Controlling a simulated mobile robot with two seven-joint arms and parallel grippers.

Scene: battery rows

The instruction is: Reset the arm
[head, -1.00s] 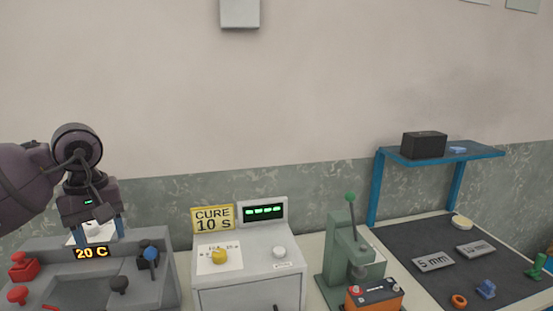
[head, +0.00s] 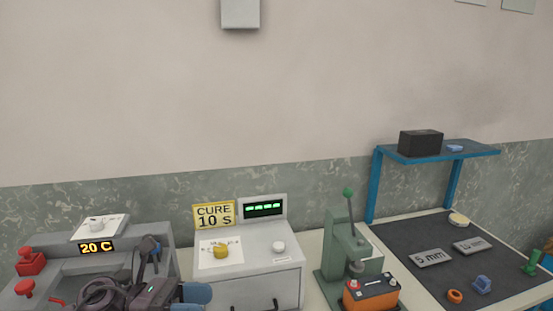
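My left gripper (head: 196,299) is low at the bottom edge, in front of the grey station and the white box. Its dark body lies sideways, with blue fingertips toward the right. The fingers are partly cut off by the frame edge, so their gap is unclear. I see nothing held in them. My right gripper is not in view.
The grey station (head: 60,268) shows "20 C" and has red knobs. The white curing box (head: 255,277) stands beside it. A green press (head: 340,245) has an orange battery (head: 371,293) at its front. A dark mat (head: 420,240) with small parts and a blue shelf (head: 440,155) are right.

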